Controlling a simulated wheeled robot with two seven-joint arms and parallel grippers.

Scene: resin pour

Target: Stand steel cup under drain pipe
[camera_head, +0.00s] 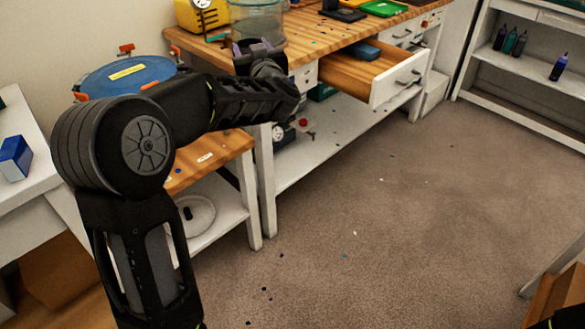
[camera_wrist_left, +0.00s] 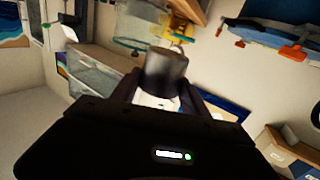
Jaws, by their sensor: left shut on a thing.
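In the left wrist view, the gripper (camera_wrist_left: 160,98) is shut on a grey metal cylinder, the steel cup (camera_wrist_left: 166,70). The cup sticks out past the fingertips, and its lower part is hidden between them. I cannot clearly identify a drain pipe in either view. My right gripper is out of view; only a dark piece of my right arm shows at the lower right corner.
A clear vessel (camera_head: 257,20) and a yellow unit with a gauge (camera_head: 202,14) stand on the bench. An open drawer (camera_head: 397,82) juts out from the bench. The carpet on the right is mostly clear.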

